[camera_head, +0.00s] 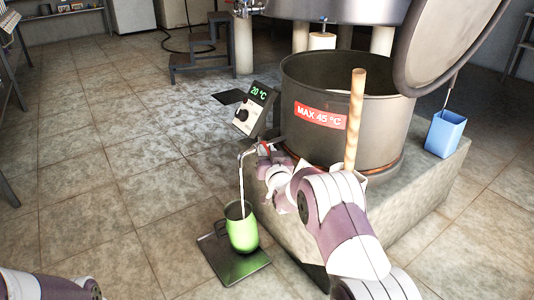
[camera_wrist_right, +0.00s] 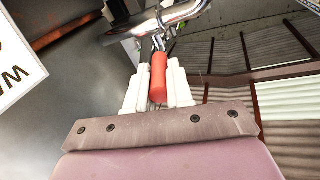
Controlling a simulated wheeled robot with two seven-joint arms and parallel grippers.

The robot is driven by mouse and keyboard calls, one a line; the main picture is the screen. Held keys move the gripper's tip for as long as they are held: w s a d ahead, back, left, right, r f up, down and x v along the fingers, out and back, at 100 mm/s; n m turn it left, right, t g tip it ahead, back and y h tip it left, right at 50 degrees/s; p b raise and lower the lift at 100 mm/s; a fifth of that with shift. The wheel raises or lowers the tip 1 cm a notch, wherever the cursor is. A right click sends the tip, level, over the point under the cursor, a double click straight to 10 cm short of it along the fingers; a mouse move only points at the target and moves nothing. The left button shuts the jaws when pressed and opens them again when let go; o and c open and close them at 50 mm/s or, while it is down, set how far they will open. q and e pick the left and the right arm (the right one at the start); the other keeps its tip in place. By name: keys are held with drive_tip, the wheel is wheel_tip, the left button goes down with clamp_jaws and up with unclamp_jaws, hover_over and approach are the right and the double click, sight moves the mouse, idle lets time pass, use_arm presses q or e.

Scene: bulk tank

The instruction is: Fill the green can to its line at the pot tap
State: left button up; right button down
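The green can (camera_head: 242,234) stands upright with its handle to the left. A pale thin stream runs from the bent spout of the pot tap (camera_head: 246,154) down into the can's mouth. The level and line inside are too small to make out. My right gripper (camera_head: 268,149) is at the tap beside the pot. In the right wrist view its white fingers (camera_wrist_right: 158,92) are closed around the red tap handle (camera_wrist_right: 158,76). My left arm shows only at the bottom left edge; its fingers are not visible.
The can stands on a dark square plate (camera_head: 233,268) on the tiled floor. The large pot (camera_head: 345,105) sits on a stone block, with a wooden stick (camera_head: 355,110) rising from it. A temperature display (camera_head: 255,108) reads 20 °C. A blue container (camera_head: 445,133) stands at the right.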

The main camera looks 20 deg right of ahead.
drive_tip(key=shift+d+r, duration=0.1)
drive_tip(key=shift+d, duration=0.1)
drive_tip(key=d+n+y+p, duration=0.1)
drive_tip(key=y, duration=0.1)
drive_tip(key=d+n+y+p, duration=0.1)
drive_tip(key=n+y+p, duration=0.1)
drive_tip(key=d+n+g+y+p, duration=0.1)
drive_tip(key=y, duration=0.1)
drive_tip(key=shift+w+y+p, duration=0.3)
drive_tip(key=shift+y+p, duration=0.05)
drive_tip(key=shift+y, duration=0.05)
drive_tip(key=c, duration=1)
unclamp_jaws()
